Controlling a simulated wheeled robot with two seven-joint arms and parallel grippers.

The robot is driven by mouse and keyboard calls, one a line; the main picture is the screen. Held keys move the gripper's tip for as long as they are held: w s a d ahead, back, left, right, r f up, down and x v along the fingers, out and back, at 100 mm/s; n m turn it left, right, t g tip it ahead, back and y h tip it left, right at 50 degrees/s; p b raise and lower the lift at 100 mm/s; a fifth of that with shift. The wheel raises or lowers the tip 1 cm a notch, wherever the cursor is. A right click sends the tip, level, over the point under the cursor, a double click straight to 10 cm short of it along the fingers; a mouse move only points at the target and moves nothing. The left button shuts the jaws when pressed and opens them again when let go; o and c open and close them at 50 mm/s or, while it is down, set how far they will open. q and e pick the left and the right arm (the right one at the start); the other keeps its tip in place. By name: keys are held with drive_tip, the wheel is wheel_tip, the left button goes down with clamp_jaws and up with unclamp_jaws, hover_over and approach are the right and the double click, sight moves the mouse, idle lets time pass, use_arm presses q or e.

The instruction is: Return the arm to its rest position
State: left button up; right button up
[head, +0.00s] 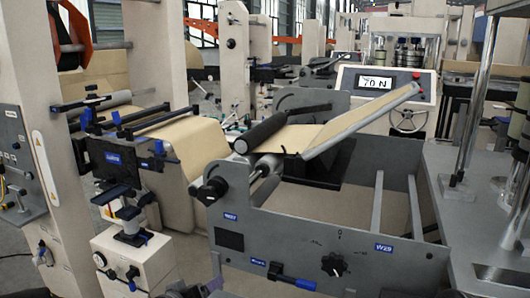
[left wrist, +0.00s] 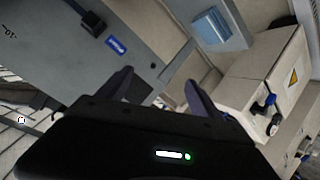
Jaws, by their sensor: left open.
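My left gripper (left wrist: 157,90) shows in the left wrist view, its two dark fingers spread apart with nothing between them. Beyond the fingers is a grey machine panel (left wrist: 140,62) with a blue label, and the fingers look clear of it. In the head view a small dark shape shows at the bottom edge, left of centre; I cannot tell whether it is part of my left arm. My right gripper is in neither view.
A grey unwind frame (head: 320,235) with a knob and blue-handled lever fills the middle. Brown kraft web (head: 195,140) runs over rollers. A display (head: 377,83) reads 70 N. A cream box (left wrist: 265,85) with a warning label stands right in the wrist view. A grey table (head: 480,215) is at right.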

use_arm(q)
drive_tip(key=s+d+f+g+p, duration=0.2)
drive_tip(key=s+d+f+g, duration=0.2)
drive_tip(key=s+f, duration=0.65)
drive_tip(key=s+d+f+g+p, duration=0.1)
drive_tip(key=s+f, duration=0.3)
drive_tip(key=s, duration=0.4)
drive_tip(key=s+d+f+g+p, duration=0.2)
drive_tip(key=s+d+f+g, duration=0.1)
drive_tip(key=s, duration=0.5)
drive_tip(key=s+d+f+g+p, duration=0.2)
drive_tip(key=s+f, duration=0.3)
drive_tip(key=s, duration=0.3)
drive_tip(key=shift+f+m+g, duration=0.4)
drive_tip(key=shift+g, duration=0.4)
